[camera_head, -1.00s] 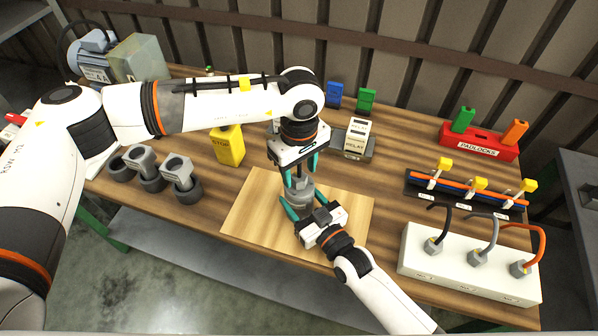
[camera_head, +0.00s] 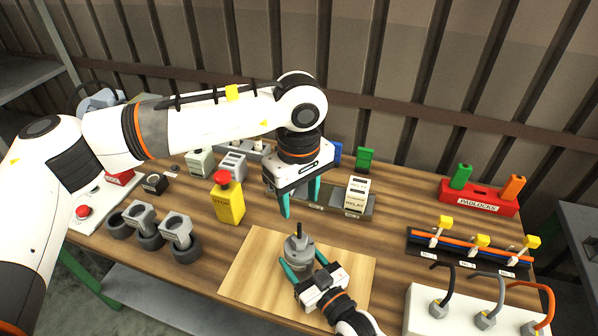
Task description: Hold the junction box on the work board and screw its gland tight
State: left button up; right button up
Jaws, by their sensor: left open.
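The grey round junction box (camera_head: 298,254) stands upright on the light wooden work board (camera_head: 251,272). Its gland (camera_head: 298,240) sits on top, with a short dark stub pointing up. My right gripper (camera_head: 304,264) comes in from the front, its teal fingers on either side of the box and apparently closed on it. My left gripper (camera_head: 300,207) is open and empty, pointing down above and behind the box, clear of the gland. How far the gland is screwed in cannot be told.
A yellow stop button box (camera_head: 229,204) and grey cable fittings (camera_head: 148,226) stand left. Relay blocks (camera_head: 355,194) are behind. A red padlock holder (camera_head: 478,197), a cable rack (camera_head: 468,250) and a white box with cabled glands (camera_head: 455,318) are right.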

jog(key=o, duration=0.5)
